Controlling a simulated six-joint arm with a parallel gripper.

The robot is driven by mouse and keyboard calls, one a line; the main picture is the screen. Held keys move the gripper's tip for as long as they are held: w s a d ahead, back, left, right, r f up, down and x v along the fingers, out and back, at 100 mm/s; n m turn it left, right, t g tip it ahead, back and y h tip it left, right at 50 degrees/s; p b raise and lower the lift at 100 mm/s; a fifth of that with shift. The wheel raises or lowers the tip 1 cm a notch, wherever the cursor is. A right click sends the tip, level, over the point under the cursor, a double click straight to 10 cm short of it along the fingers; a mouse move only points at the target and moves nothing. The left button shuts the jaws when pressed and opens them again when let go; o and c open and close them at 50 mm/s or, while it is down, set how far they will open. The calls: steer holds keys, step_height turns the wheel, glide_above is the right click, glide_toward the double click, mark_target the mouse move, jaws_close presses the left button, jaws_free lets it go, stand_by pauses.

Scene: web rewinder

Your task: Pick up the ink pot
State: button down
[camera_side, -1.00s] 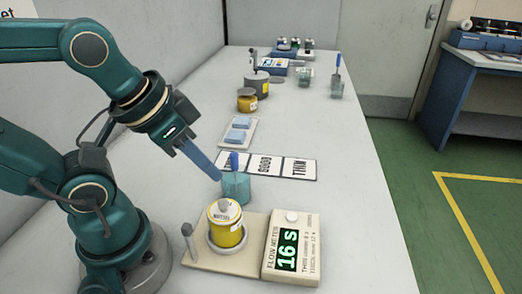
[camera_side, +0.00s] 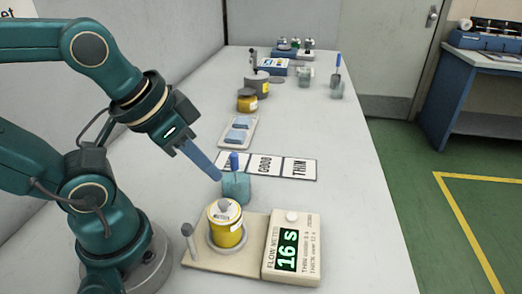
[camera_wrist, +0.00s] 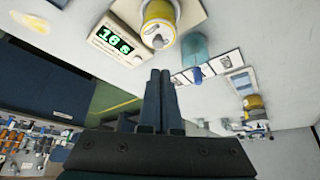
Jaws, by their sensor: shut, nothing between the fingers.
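A yellow pot (camera_side: 228,234) with a pale lid and knob sits in the ring of the flow meter stand (camera_side: 200,257); it also shows at the top of the wrist view (camera_wrist: 158,14). Another yellow pot (camera_side: 247,102) and a larger grey and yellow one (camera_side: 257,85) stand farther back. I cannot tell which is the ink pot. My gripper (camera_side: 218,177) is shut and empty, its fingers slanting down above the table, beyond the stand and close to a teal beaker (camera_side: 236,190). My closed fingers also show in the wrist view (camera_wrist: 160,73).
The flow meter display (camera_side: 288,250) reads 16 s. A card strip (camera_side: 283,168) with GOOD and THIN lies behind the teal beaker, which holds a blue-handled tool. A tray (camera_side: 226,143) holds blue pads. The table's right side is clear.

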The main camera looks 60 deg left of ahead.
mark_target(223, 201)
stand_by(0.3)
jaws_free()
steer(key=f+n+g, duration=0.1)
steer(key=f+n, duration=0.1)
steer(key=w+f+n+g, duration=0.1)
steer(key=f+n+g, duration=0.1)
steer(key=n, duration=0.1)
steer(key=f+n+g, duration=0.2)
steer(key=f+n, duration=0.1)
steer(key=shift+w+d+f, duration=0.1)
steer(key=shift+w+d, duration=0.15)
steer(key=shift+f+n+g, duration=0.3)
steer(key=shift+f+n, duration=0.1)
steer(key=shift+f, duration=2.7)
